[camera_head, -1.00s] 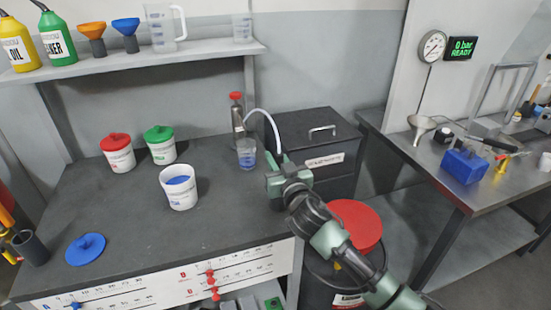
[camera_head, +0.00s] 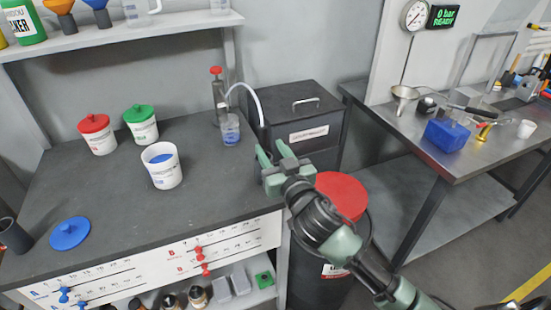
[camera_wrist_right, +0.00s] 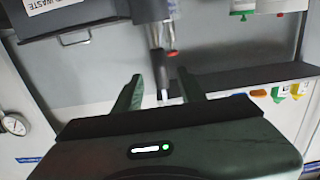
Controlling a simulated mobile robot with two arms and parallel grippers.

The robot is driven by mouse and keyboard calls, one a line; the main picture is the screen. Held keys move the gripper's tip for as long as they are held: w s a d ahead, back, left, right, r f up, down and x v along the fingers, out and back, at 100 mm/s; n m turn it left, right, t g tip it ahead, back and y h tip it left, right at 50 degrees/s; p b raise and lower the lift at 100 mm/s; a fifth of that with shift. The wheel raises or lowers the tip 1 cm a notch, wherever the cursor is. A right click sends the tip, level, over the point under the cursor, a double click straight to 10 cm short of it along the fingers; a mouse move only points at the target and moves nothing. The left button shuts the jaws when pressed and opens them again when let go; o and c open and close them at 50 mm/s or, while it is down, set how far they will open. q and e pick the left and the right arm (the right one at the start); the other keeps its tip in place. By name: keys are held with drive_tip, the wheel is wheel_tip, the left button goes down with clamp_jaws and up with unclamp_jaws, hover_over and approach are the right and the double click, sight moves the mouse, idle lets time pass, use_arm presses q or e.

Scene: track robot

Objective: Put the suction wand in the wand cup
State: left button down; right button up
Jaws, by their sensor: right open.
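A thin white curved tube (camera_head: 246,86), which looks like the suction line, arches beside the black waste box (camera_head: 309,133). A dark upright cup (camera_head: 14,236) stands at the left edge; I cannot tell which cup is the wand cup. My right gripper (camera_head: 270,151) is open and empty, right of the clear cup and in front of the waste box. The right wrist view shows its fingers (camera_wrist_right: 160,88) apart. My left gripper is out of view.
A red-capped bottle (camera_head: 217,92) stands behind the clear cup. Red-lidded (camera_head: 97,135) and green-lidded (camera_head: 142,124) tubs, an open tub (camera_head: 162,167) and a blue lid (camera_head: 70,233) are on the left bench. A red-topped bin (camera_head: 342,194) stands below my right arm. The bench's middle front is clear.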

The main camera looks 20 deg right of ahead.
drive_tip(key=shift+s, duration=1.35)
